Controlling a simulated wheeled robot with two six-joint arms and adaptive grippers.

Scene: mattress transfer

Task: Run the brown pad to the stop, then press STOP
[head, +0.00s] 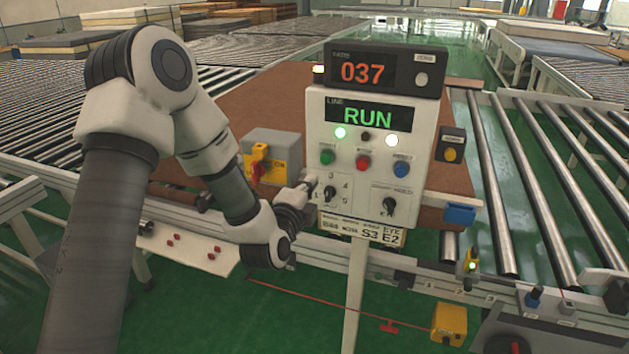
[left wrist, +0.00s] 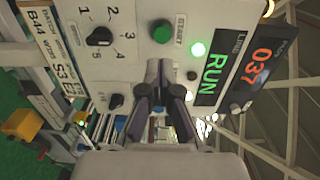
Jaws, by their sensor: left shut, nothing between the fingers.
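The brown pad (head: 262,105) lies on the roller line behind the control panel (head: 313,130), which hides its middle. The panel's display (head: 366,116) reads RUN in green, and the counter above (head: 362,73) reads 037. A green button (head: 327,157), a red button (head: 363,161) and a blue button (head: 401,166) sit in a row. The green one, labelled START, shows in the left wrist view (left wrist: 162,32); I cannot make out the red one there. My left gripper (head: 308,184) is shut and empty at the panel's lower left, beside the numbered dial (head: 329,193).
A grey box with a yellow and red switch (head: 262,168) stands left of the panel. A yellow button box (head: 450,148) is on its right. Bare rollers (head: 495,190) run at the right. Stacked pads (head: 85,42) stand at the back left.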

